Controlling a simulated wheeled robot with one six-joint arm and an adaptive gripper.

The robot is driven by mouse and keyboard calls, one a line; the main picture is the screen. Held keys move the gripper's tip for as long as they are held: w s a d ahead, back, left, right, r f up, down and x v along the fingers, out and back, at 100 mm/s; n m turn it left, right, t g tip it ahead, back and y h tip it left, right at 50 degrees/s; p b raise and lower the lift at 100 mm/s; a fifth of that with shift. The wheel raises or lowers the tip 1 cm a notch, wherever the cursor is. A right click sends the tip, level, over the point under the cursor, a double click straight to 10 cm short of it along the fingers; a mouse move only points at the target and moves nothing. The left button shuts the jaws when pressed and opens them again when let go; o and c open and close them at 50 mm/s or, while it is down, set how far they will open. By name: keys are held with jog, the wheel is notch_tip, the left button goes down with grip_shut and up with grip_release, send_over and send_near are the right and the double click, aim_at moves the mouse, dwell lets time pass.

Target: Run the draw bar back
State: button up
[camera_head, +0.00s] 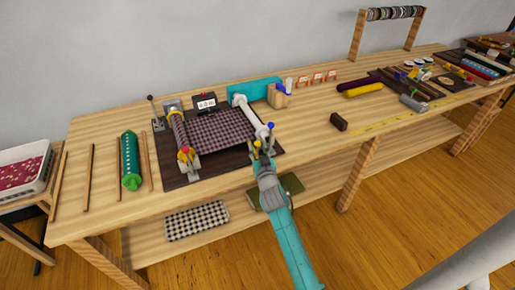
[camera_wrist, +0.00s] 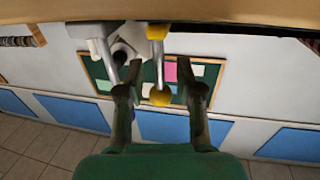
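The draw bar appears to be the white bar (camera_head: 250,113) at the right end of the plaid cloth (camera_head: 220,131), with a blue knob (camera_head: 270,125) at its near end. My gripper (camera_head: 263,148) is at this near end, close to a yellow knob (camera_head: 257,143). In the wrist view my gripper's fingers (camera_wrist: 160,93) stand apart, with a yellow knob (camera_wrist: 160,96) between them in the picture and gaps on both sides. A grey bar (camera_wrist: 106,52) and another yellow part (camera_wrist: 157,31) show beyond. I cannot tell whether a finger touches the knob.
The cloth runs from a roll (camera_head: 177,130) on the left across a dark board (camera_head: 205,167). A small counter box (camera_head: 205,103) stands behind. The bench front between is clear.

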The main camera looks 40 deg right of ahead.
jog(key=shift+w+d, duration=0.1)
jog(key=shift+w, duration=0.15)
grip_shut()
jog(key=shift+r, duration=0.1)
